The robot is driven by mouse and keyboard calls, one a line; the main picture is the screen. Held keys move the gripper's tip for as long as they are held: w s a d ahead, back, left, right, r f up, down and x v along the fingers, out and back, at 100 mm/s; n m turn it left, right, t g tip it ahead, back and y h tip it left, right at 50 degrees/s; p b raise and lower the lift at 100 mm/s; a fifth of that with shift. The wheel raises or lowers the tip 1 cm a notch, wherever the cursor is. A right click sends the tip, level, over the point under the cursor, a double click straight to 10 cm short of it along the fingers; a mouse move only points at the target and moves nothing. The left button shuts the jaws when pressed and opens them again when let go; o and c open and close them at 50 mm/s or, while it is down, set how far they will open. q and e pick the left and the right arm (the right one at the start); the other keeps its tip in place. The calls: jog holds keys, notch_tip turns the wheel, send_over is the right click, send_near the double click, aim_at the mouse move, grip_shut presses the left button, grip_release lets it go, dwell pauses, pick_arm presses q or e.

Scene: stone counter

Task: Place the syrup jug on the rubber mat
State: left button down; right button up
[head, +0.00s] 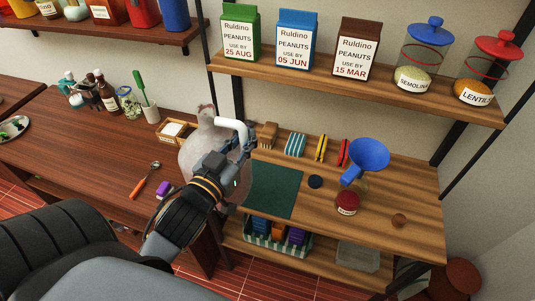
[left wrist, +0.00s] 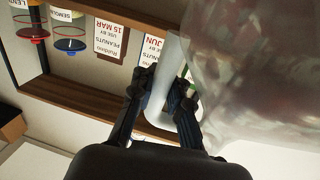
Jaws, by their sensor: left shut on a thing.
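The syrup jug (head: 197,150) is a translucent, pale, rounded jug with a white handle. In the head view it is held upright or nearly so, just left of the rubber mat. My left gripper (head: 246,142) is shut on its white handle; the left wrist view shows the fingers (left wrist: 160,98) on both sides of the handle, with the cloudy jug body (left wrist: 255,75) at right. The rubber mat (head: 275,190) is a dark green rectangle on the wooden shelf top, bare where visible. My gripper and the jug hide its left edge. My right gripper is not in view.
A small wooden box (head: 172,131) is behind left. An upper shelf (head: 350,88) holds cartons and jars.

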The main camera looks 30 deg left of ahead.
pick_arm(q)
jog(key=w+f+b, duration=0.5)
jog(key=w+f, duration=0.7)
jog(key=shift+w+d+f+b, duration=0.3)
jog(key=shift+w+d+b, duration=0.05)
jog(key=shift+w+b, duration=0.05)
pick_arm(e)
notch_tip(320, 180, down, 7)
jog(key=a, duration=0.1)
pick_arm(q)
jog(key=shift+f, duration=0.2)
jog(key=c, duration=1.3)
grip_release()
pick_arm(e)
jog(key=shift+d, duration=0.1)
